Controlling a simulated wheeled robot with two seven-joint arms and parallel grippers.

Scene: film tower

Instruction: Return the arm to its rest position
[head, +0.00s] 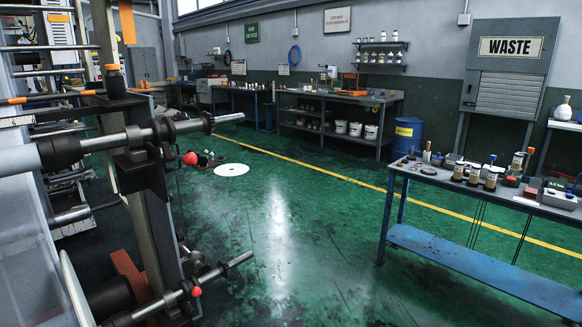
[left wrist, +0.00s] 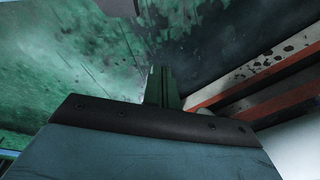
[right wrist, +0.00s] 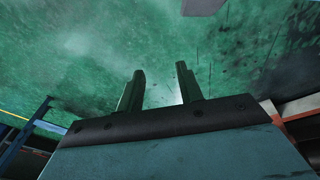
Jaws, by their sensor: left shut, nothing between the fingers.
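My left gripper (left wrist: 161,70) shows in the left wrist view with its two dark green fingers together and nothing between them. Green floor and a dark area lie beyond it. My right gripper (right wrist: 160,70) shows in the right wrist view with its fingers apart. The gap between them is empty, with only green floor behind. Neither arm nor gripper shows in the head view, so their pose relative to my body cannot be told.
The film tower (head: 150,195) with protruding rollers and red knobs stands close at left. A blue table (head: 450,186) with jars is at right. A workbench (head: 340,97), a blue drum (head: 407,138) and a waste station (head: 510,65) stand behind. The green floor (head: 290,230) between is open.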

